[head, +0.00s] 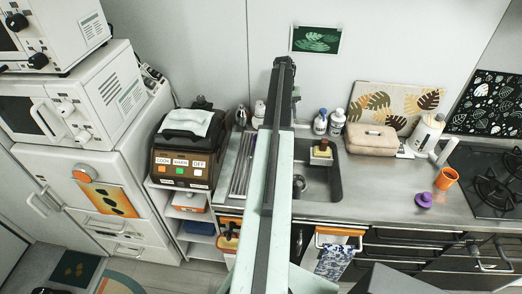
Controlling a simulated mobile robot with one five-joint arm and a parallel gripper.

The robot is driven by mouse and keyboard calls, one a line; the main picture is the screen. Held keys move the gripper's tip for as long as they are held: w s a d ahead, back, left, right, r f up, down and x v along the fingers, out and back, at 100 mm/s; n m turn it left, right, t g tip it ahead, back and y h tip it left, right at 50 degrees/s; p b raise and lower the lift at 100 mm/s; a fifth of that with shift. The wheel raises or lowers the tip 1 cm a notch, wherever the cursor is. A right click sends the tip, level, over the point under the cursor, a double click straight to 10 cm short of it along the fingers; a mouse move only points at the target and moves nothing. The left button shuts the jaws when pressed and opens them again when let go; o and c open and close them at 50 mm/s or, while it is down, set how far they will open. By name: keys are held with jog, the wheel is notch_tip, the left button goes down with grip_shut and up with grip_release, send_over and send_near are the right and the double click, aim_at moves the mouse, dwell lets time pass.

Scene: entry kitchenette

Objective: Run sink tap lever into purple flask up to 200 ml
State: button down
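A small purple object (424,199), which looks like the purple flask, stands on the steel counter, left of an orange cup. The sink (322,188) is in the middle of the head view, and my arm covers its left part. A grey piece that may be the tap (296,98) shows just right of my arm; its lever cannot be made out. My arm rises through the middle of the view to a dark end, where my gripper (284,63) seems to be, well away from the purple object. Its fingers cannot be made out.
Two white bottles (329,122) and a yellow-topped sponge (321,151) are by the sink. A beige case (371,140), a white kettle (427,132), the orange cup (446,178) and a dark hob (490,180) lie to the right. Counter left of the purple object is clear.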

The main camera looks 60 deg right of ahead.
jog(key=s+n, duration=0.1)
jog(key=s+d+n, duration=0.1)
jog(key=n, duration=0.1)
jog(key=shift+s+d+n+h, duration=0.1)
jog(key=shift+n+h, duration=0.2)
jog(key=shift+s+d+n+t, duration=0.3)
jog(key=shift+s+d+n, duration=0.15)
jog(key=shift+n, duration=0.45)
dwell(3.0)
jog(key=shift+w, duration=0.1)
